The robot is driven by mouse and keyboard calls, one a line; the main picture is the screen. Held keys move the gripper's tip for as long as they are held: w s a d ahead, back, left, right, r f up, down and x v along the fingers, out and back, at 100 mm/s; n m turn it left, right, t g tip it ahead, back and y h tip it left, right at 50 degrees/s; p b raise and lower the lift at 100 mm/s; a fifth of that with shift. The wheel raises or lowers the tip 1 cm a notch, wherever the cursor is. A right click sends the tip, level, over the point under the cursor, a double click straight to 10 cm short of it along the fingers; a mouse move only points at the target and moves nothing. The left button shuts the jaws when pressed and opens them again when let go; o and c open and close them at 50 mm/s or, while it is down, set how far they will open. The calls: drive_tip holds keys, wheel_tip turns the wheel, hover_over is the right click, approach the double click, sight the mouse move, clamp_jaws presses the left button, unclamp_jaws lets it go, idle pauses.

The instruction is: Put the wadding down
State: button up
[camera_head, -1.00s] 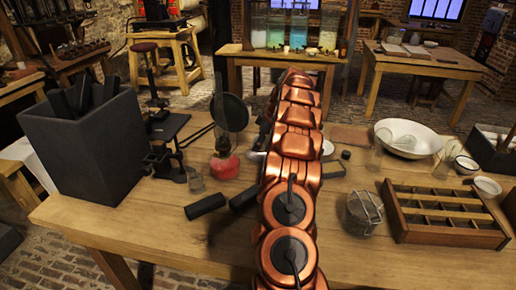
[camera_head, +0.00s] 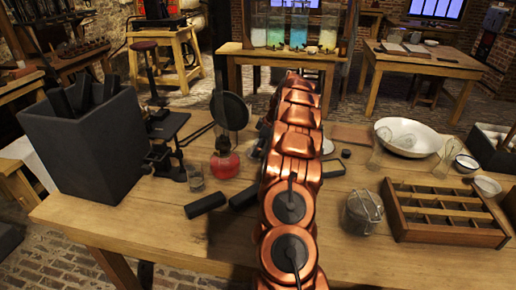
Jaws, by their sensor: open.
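My copper-coloured arm runs up the middle of the view over the wooden table (camera_head: 140,215). My gripper is hidden beyond the arm, so its jaws and anything near them do not show. I cannot make out the wadding for certain. A small white thing (camera_head: 327,146) shows just right of the arm, partly hidden by it, and I cannot tell what it is.
A dark open box (camera_head: 85,150) with black rods stands at the left, near an oil lamp (camera_head: 224,160) with a red base. Black blocks (camera_head: 205,204) lie left of the arm. A wire-handled jar (camera_head: 362,212), a wooden divided tray (camera_head: 450,236) and a white basin (camera_head: 420,148) stand right.

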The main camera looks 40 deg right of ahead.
drive_tip(key=b+v, duration=0.1)
drive_tip(key=v, duration=1.1)
drive_tip(key=shift+r, duration=0.15)
idle(0.6)
